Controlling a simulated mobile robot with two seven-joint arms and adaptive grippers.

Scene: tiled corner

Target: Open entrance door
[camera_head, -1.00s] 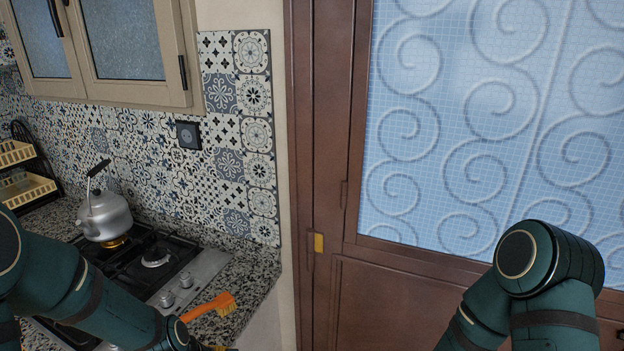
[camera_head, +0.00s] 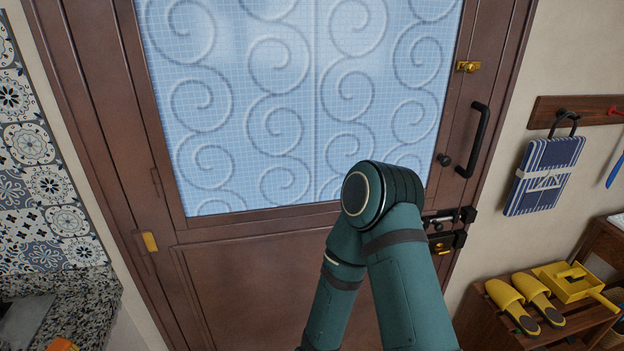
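The entrance door (camera_head: 230,265) is brown with a blue patterned glass panel (camera_head: 300,95). It looks shut in its frame. On its right side are a black pull handle (camera_head: 474,140), a dark round knob (camera_head: 444,160), a brass latch (camera_head: 467,67) and a black sliding bolt (camera_head: 448,216) with a lock part (camera_head: 445,241) below it. My green right arm stands in front of the door, its elbow covering part of the lower panel. Neither gripper shows in the head view.
A wooden shoe rack (camera_head: 570,325) with yellow slippers (camera_head: 522,302) stands at the right. A striped blue cloth (camera_head: 545,177) hangs from a wall hook rail (camera_head: 575,111). A granite counter (camera_head: 85,305) with an orange item (camera_head: 62,344) is at lower left.

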